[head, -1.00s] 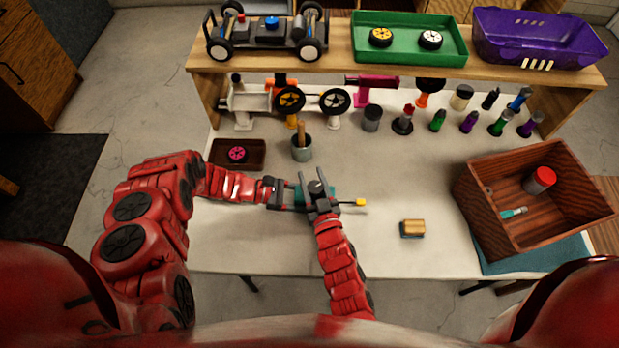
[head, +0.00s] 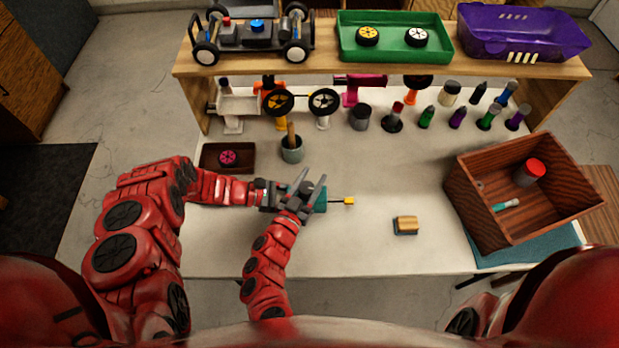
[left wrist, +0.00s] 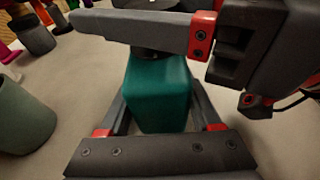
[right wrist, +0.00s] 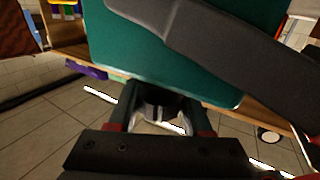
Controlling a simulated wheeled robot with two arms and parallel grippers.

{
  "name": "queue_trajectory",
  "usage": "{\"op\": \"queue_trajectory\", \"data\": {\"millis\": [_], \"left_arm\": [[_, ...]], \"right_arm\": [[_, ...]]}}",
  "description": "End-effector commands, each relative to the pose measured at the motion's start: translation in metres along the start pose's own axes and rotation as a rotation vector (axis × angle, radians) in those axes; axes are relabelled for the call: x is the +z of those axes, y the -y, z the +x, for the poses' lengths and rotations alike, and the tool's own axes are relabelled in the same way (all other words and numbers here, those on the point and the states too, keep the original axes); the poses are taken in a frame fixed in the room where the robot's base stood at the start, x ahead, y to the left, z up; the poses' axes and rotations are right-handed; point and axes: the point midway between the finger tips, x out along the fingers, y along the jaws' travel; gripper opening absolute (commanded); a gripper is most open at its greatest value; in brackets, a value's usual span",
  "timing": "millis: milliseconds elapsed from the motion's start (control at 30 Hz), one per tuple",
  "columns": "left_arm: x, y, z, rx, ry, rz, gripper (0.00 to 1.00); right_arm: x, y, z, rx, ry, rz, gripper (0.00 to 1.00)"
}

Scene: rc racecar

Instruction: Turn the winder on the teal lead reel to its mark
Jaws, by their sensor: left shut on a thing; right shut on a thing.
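The teal lead reel (head: 321,201) is a small teal block on the white table, with a yellow-tipped lead (head: 348,201) sticking out to the right. My left gripper (head: 284,196) is shut on the reel's body from the left; in the left wrist view the teal body (left wrist: 158,92) sits between its fingers. My right gripper (head: 303,192) is over the top of the reel, shut on the dark winder (right wrist: 160,103), which shows only partly between its fingers in the right wrist view. The reel's mark cannot be made out.
A grey-green cup (head: 291,154) and a brown tray (head: 206,158) with a pink wheel stand behind. A wood-backed block (head: 405,225) and a wooden crate (head: 470,215) are to the right. A shelf (head: 320,70) with car parts runs along the back. The front middle is clear.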

Motion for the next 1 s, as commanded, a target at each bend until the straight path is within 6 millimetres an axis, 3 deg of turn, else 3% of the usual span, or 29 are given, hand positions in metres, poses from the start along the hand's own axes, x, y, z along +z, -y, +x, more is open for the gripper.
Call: {"op": "queue_trajectory", "data": {"millis": [233,533,1000], "left_arm": [[-0.001,0.002,0.001,-0.004,-0.002,-0.001,0.16],[-0.001,0.001,0.001,-0.002,-0.002,-0.001,0.16],[-0.001,-0.004,-0.002,0.01,-0.003,0.0,0.18]], "right_arm": [[-0.001,0.001,0.0,0.108,-0.002,0.004,0.0],[0.012,-0.016,-0.003,0.251,0.014,-0.034,0.0],[0.013,-0.025,-0.007,0.421,0.019,-0.03,0.0]]}}
